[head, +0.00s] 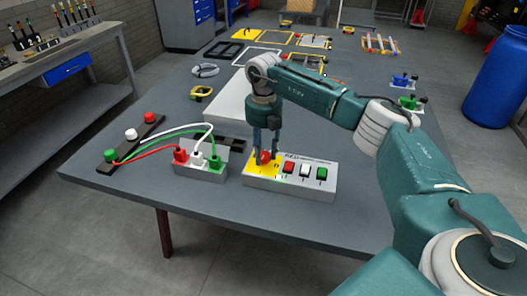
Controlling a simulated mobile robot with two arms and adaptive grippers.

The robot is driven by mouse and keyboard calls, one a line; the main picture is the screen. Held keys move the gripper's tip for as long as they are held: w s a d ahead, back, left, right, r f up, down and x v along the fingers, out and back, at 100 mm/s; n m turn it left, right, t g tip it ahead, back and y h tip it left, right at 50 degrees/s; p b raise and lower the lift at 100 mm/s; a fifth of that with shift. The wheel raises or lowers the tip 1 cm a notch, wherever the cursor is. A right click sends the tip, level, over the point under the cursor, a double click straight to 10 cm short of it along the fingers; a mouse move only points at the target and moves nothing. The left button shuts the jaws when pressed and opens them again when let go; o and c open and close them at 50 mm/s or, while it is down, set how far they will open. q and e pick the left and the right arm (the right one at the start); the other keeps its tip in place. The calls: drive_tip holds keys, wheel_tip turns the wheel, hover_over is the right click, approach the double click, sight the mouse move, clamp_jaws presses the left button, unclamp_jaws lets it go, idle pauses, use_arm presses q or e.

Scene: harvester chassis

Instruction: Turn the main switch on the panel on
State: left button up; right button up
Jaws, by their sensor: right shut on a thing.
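The panel (290,190) is a light grey box near the front edge of the table. A yellow plate at its left end carries the main switch (265,157), a red knob. My right gripper (265,150) points down over the yellow plate, with its fingers on either side of the red knob, shut on it. The fingers partly cover the knob, and its turn angle is hard to tell. Red, white and green buttons (304,171) sit to the right on the panel. My left gripper is not in view.
A grey socket box (200,173) with red, white and green plugs stands left of the panel, cabled to a black strip (131,142). A white block (225,109) lies behind my gripper. Several frames and parts lie farther back. The table's front left is clear.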

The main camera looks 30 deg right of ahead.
sight(264, 157)
drive_tip(key=shift+s+a+f, duration=0.1)
drive_tip(key=shift+s+f, duration=0.15)
drive_tip(key=shift+s, duration=0.05)
drive_tip(key=o, duration=1.2)
drive_tip(key=shift+c, duration=0.2)
drive_tip(key=shift+r, duration=0.2)
drive_tip(key=shift+w+r, duration=0.1)
drive_tip(key=shift+r, duration=0.1)
wheel_tip(264, 157, up, 12)
drive_tip(key=shift+f, duration=0.2)
